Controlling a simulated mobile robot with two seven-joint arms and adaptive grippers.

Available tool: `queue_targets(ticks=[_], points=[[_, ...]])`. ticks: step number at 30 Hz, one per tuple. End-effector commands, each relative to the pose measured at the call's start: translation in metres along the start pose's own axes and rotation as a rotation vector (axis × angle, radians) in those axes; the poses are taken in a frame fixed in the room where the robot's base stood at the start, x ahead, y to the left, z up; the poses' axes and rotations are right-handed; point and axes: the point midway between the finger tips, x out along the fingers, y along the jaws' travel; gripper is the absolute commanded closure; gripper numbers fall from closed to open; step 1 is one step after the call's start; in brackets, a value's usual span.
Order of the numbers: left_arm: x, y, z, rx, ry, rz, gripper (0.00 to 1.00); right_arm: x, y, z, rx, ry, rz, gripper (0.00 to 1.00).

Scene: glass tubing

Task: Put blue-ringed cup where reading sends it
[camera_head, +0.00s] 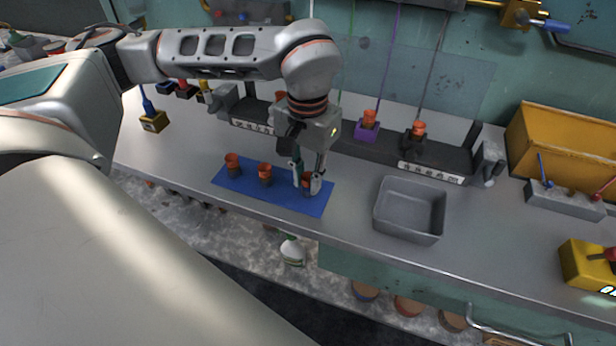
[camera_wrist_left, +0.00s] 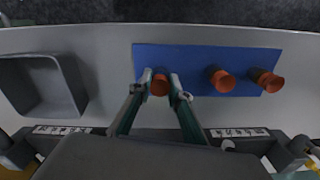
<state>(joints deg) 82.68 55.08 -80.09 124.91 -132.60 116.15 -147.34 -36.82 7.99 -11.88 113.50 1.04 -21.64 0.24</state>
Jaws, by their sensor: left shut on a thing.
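Three orange-topped cups with dark lower parts are at the blue mat (camera_head: 248,190): a left one (camera_head: 232,160), a middle one (camera_head: 265,169) and a right one (camera_head: 307,181). I cannot make out a blue ring on any. My left gripper (camera_head: 309,187) reaches down over the mat's right end, shut on the right cup. In the left wrist view its fingers (camera_wrist_left: 164,84) flank that cup (camera_wrist_left: 160,87), and the other two stand apart to the right. The cup is at or just above the mat.
An empty grey tray (camera_head: 409,236) stands right of the mat. Behind are a purple holder (camera_head: 366,133) and a black holder (camera_head: 414,143), each with an orange-topped piece. A yellow bin (camera_head: 565,140) is at the back right. Bench between mat and tray is clear.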

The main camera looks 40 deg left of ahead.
Motion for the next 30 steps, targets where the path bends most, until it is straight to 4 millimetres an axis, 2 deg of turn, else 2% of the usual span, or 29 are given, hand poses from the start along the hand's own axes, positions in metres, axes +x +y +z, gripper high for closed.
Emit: queue_targets(ticks=[11,12,14,25,30], points=[[0.005,0.000,0.000,0.000,0.002,0.000,0.99,0.000,0.001,-0.001,-0.002,0.003,0.002,0.60],[0.005,0.000,-0.001,0.000,0.002,0.001,0.77,0.000,0.001,-0.002,-0.002,0.004,0.002,0.60],[0.004,0.000,-0.001,0.000,0.002,0.001,0.65,0.000,0.001,-0.002,-0.002,0.004,0.002,0.60],[0.002,0.000,-0.001,0.000,0.003,0.001,0.65,0.000,0.002,-0.004,-0.002,0.007,0.003,0.60],[-0.018,0.000,-0.002,0.001,0.008,0.001,0.65,-0.001,0.002,-0.008,-0.001,0.011,0.003,0.60]])
